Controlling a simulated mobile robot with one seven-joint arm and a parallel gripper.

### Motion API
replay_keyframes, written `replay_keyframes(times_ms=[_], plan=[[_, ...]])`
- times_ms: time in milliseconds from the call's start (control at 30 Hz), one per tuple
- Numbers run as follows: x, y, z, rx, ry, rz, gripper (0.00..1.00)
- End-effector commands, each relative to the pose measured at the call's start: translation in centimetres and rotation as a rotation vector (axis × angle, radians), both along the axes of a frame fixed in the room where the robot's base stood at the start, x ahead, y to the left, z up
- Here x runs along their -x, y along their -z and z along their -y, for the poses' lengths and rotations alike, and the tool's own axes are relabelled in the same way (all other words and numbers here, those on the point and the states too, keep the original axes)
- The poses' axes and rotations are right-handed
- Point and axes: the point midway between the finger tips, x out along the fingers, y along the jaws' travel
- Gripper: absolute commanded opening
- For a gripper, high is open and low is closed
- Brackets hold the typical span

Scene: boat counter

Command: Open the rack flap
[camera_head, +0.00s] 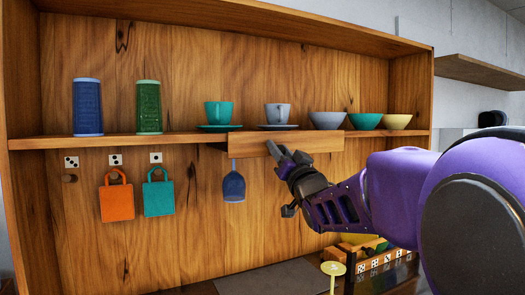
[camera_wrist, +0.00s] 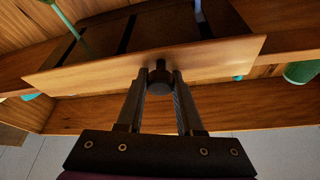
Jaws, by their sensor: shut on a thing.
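The rack flap (camera_head: 318,143) is a wooden board at the front edge of the shelf, below the cups. It stands a little out from the shelf edge. In the wrist view the flap (camera_wrist: 205,56) spans the picture at a slant, with a dark round knob (camera_wrist: 159,75) on its face. My gripper (camera_head: 280,152) reaches the flap from the lower right. In the wrist view my gripper (camera_wrist: 159,88) has its two fingers on either side of the knob, shut on it. In the head view the fingers hide the knob.
The shelf (camera_head: 110,140) holds a blue tumbler (camera_head: 88,107), a green tumbler (camera_head: 149,107), a teal cup (camera_head: 219,112), a grey cup (camera_head: 278,113) and bowls (camera_head: 327,121). A blue utensil (camera_head: 234,187) hangs below the flap. Orange (camera_head: 117,201) and teal (camera_head: 159,197) bags hang left.

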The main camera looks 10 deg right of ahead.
Motion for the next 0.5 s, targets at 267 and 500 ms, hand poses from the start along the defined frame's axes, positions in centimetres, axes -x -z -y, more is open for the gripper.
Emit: replay_keyframes(times_ms=[267,500], plan=[[-0.01,0.00,0.00,0.000,0.000,0.000,0.00],[-0.01,-0.01,-0.01,0.000,0.000,0.000,0.00]])
